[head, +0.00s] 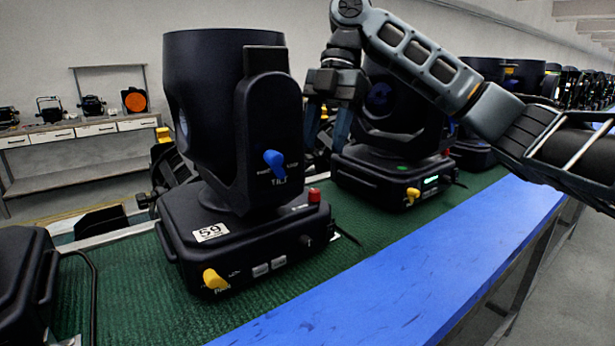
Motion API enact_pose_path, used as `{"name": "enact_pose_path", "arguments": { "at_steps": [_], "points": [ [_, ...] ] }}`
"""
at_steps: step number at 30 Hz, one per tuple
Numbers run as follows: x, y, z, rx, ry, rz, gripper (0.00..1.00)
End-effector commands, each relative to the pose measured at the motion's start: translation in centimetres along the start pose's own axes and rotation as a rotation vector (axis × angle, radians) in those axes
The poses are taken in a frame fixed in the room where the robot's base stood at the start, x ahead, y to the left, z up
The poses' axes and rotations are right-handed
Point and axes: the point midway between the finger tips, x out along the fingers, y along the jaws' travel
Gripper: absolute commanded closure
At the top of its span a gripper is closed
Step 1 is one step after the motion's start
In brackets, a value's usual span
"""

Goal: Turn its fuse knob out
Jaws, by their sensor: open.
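A black moving-head light (222,120) labelled 59 stands upright on the green mat. Its base (240,250) carries a yellow knob (215,280), two small grey buttons, a small dark knob (305,240) and a red cap (314,195) at the right corner. A blue lever (275,161) marked TILT is on its yoke. I cannot read which knob is the fuse knob. My gripper (327,138) is open and empty, fingers pointing down, to the right of the yoke and above the red cap in the picture. It overlaps the second light behind.
A second light (395,165) with a yellow knob (412,194) stands behind to the right, and more lights line the row. Part of another base (22,275) is at the left edge. The blue strip (420,265) along the front is clear. A shelf (80,135) stands behind.

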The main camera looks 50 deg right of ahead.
Motion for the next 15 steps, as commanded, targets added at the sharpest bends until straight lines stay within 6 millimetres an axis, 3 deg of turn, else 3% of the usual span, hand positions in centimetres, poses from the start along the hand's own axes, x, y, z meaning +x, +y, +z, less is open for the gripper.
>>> {"name": "enact_pose_path", "arguments": {
  "at_steps": [5, 15],
  "points": [
    [1.4, -0.5, -0.1, -0.004, 0.008, -0.023, 0.52],
    [6.3, -0.6, -0.1, -0.003, 0.007, -0.019, 0.52]
  ]
}}
